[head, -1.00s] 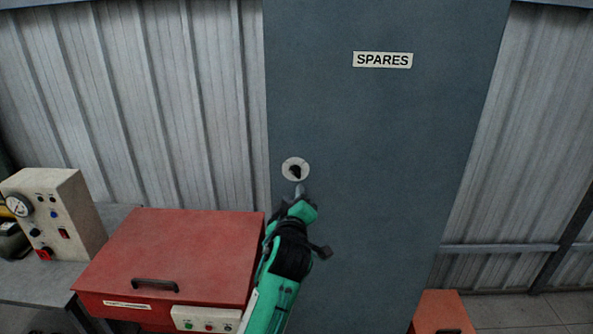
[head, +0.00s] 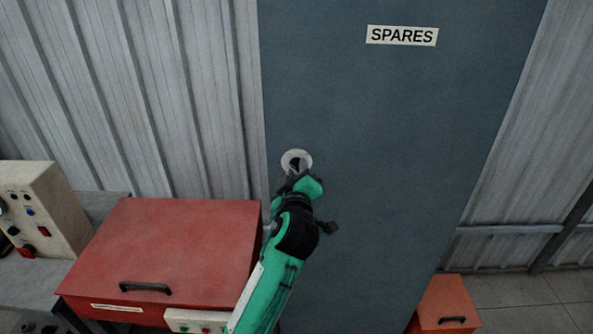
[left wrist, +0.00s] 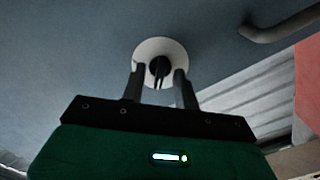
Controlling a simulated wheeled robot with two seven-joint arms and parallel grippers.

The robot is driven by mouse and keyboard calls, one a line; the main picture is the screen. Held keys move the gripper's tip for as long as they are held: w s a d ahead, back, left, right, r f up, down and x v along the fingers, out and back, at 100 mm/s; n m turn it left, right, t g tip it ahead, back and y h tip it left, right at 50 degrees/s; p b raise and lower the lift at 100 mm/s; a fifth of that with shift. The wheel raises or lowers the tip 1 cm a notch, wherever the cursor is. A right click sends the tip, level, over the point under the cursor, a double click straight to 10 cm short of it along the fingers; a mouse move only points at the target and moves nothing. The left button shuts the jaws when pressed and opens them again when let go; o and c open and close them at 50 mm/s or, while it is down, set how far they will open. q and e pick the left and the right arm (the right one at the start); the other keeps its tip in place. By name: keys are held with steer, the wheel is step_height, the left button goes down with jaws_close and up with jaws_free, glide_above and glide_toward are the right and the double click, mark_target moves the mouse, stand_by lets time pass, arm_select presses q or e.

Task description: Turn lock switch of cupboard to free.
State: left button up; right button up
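The cupboard (head: 400,150) is a tall blue-grey cabinet with a "SPARES" label. Its lock switch is a black knob (head: 293,163) on a pale round plate (head: 297,155), near the cupboard's left edge. In the left wrist view the knob (left wrist: 160,70) sits at the middle of the plate (left wrist: 160,48). My left gripper (left wrist: 159,82) is open, one finger on either side of the knob; I cannot tell whether they touch it. In the head view the left gripper (head: 297,178) partly covers the plate's lower part. My right gripper is not in view.
A red box (head: 165,250) with a black handle stands left of my left arm. A beige control box (head: 45,205) is on the bench at far left. An orange box (head: 447,300) is low at right. A bar handle (left wrist: 282,25) shows in the left wrist view.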

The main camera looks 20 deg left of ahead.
arm_select(q)
jaws_close()
steer(key=shift+m, duration=0.3)
steer(key=m, duration=0.2)
steer(key=shift+m, duration=0.4)
steer(key=m, duration=0.3)
steer(key=shift+m+p, duration=0.3)
steer(key=shift+p, duration=0.05)
steer(key=m+p, duration=0.2)
steer(key=m, duration=0.3)
steer(key=shift+a+r+m, duration=0.1)
steer(key=shift+m, duration=0.2)
steer(key=m+p, duration=0.2)
steer(key=m, duration=0.3)
steer(key=shift+m, duration=0.3)
